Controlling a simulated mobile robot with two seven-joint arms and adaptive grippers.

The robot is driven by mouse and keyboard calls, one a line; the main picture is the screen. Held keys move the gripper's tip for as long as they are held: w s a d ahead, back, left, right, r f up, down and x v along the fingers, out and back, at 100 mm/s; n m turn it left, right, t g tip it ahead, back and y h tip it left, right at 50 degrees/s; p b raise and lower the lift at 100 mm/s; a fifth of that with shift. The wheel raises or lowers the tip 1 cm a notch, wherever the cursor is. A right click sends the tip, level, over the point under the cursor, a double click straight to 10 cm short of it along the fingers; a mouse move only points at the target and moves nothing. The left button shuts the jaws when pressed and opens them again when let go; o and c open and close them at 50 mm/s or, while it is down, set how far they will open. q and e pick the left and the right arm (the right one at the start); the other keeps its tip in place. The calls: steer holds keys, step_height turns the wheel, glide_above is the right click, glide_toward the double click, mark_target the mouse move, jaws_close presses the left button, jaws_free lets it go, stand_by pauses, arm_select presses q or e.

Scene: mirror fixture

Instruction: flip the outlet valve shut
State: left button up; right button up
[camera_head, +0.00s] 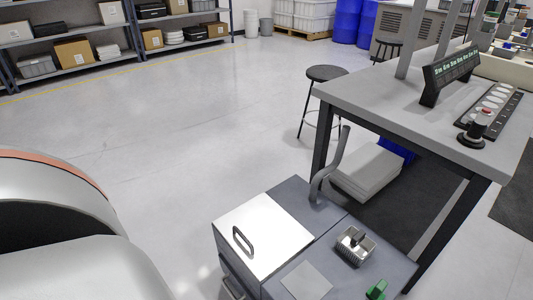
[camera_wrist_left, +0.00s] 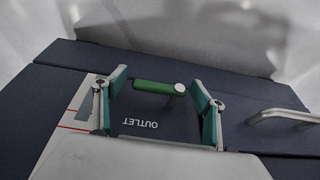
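The outlet valve's green handle (camera_wrist_left: 153,86) shows in the left wrist view, lying crosswise, with a pale round cap at its right end. The word OUTLET appears upside down on the dark panel (camera_wrist_left: 140,123) just below it. My left gripper (camera_wrist_left: 158,78) is open, with one teal-padded finger on each side of the handle. I cannot tell whether either finger touches it. In the head view a green handle (camera_head: 377,289) shows at the bottom edge, on the grey cabinet (camera_head: 338,228). Neither gripper can be made out in the head view.
The cabinet top carries a white panel with a dark handle (camera_head: 242,241), a ribbed metal block (camera_head: 355,245) and an upright bent grey pipe (camera_head: 330,168). A workbench (camera_head: 395,98) stands behind to the right, with a stool (camera_head: 326,74) beside it. The floor at left is clear.

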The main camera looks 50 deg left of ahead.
arm_select(q)
steer(key=shift+w+r, duration=0.1)
steer(key=v, duration=0.7)
steer(key=shift+r, duration=0.2)
stand_by(0.3)
stand_by(0.5)
